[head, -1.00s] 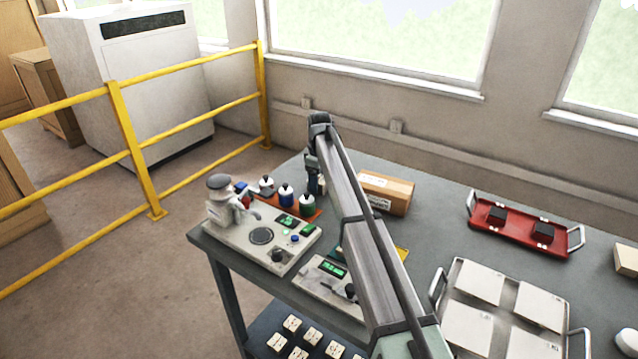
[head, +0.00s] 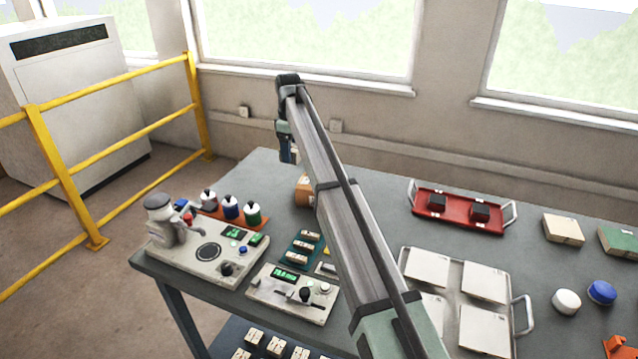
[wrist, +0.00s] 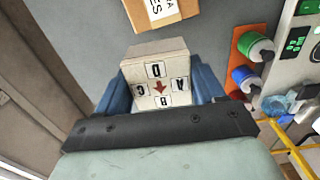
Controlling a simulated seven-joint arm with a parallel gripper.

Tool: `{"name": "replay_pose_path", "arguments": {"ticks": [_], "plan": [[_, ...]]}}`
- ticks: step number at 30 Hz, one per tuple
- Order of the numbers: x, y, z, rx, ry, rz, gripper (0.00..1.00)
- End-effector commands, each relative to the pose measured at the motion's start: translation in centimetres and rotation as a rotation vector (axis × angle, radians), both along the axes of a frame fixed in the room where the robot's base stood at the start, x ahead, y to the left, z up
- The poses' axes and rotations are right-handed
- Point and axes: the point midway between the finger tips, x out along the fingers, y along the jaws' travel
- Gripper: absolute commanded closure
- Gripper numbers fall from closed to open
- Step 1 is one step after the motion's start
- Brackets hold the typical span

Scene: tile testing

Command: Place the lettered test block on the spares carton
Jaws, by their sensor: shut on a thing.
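The lettered test block (wrist: 157,72) is pale, with letter tiles around a red arrow on the face towards the wrist camera. My gripper (wrist: 160,92) is shut on it, with a blue finger on each side. In the head view my gripper (head: 287,152) is raised above the back of the bench, and only a small pale bit of the block shows beside it. The spares carton (wrist: 188,9) is brown with a white label, at the top of the wrist view, apart from the block. In the head view the carton (head: 304,192) is mostly hidden behind my arm.
Bottles on an orange tray (head: 209,214) stand left of the carton, behind a grey test instrument (head: 190,258). A red tray (head: 455,219) with dark blocks and a metal tray (head: 453,293) with pale tiles lie to the right. Grey bench (head: 375,191) shows bare between carton and red tray.

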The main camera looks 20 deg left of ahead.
Motion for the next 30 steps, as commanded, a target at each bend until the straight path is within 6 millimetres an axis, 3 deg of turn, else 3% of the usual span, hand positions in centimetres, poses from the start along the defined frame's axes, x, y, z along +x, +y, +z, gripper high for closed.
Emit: {"name": "replay_pose_path", "arguments": {"ticks": [1,5,10,15,20,30], "plan": [[0.9,-2.1,0.9,0.001,-0.002,-0.023,0.78],[2.2,-6.5,2.8,0.001,-0.001,-0.068,0.78],[1.4,-10.7,4.5,0.001,-0.001,-0.084,0.78],[-0.3,-11.7,4.4,0.000,0.000,-0.043,0.78],[-0.6,-11.9,4.0,0.000,0.000,-0.005,0.78],[-0.6,-11.9,-0.7,-0.001,0.000,-0.002,0.78]]}}
